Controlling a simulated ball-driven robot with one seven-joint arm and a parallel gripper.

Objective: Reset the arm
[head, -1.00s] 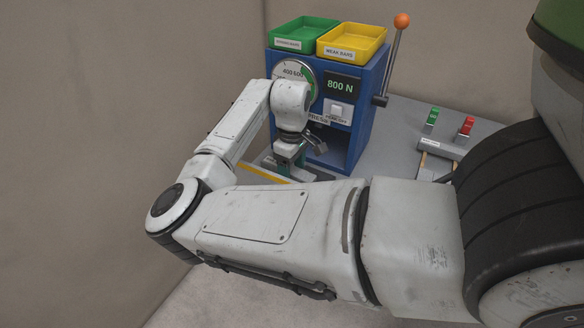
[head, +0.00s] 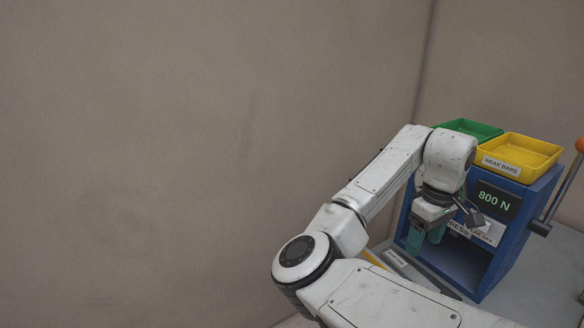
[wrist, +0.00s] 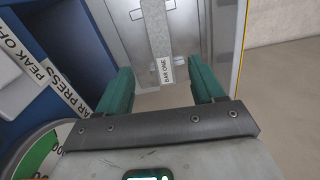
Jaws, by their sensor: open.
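My gripper (head: 428,238) hangs with its green fingers pointing down, in front of the blue press (head: 520,222), at its left side. In the wrist view the two green fingers (wrist: 161,80) stand wide apart with nothing between them. The press display (head: 494,201) reads 800 N. My arm is bent, with its elbow low in the head view.
A green tray (head: 470,126) and a yellow tray (head: 535,150) labelled "WEAK BARS" sit on the press. A lever with an orange knob (head: 580,145) stands at its right. Walls (head: 200,130) close in at the left and behind. Part of the grey bench (head: 520,290) shows at lower right.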

